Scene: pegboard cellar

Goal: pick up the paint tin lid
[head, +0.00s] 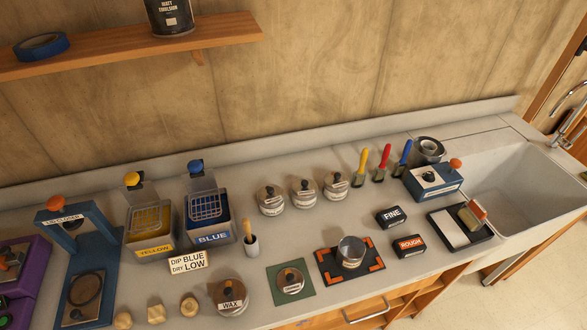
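A round metal lid with a dark knob and a pale label (291,281) lies on a green square mat (272,297) at the front middle of the counter; it looks like the paint tin lid, but its label is too small to read. Just right of it, an open silver tin (351,253) stands on a black mat with orange corners (330,271). Neither of my grippers is in view, and nothing touches the lid.
A tin marked WAX (229,298) stands close left of the lid. Three knobbed round tins (304,192) stand behind. Yellow (151,226) and blue (209,221) dip tanks stand left. FINE (392,217) and ROUGH (408,246) blocks and a sink (525,195) are right.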

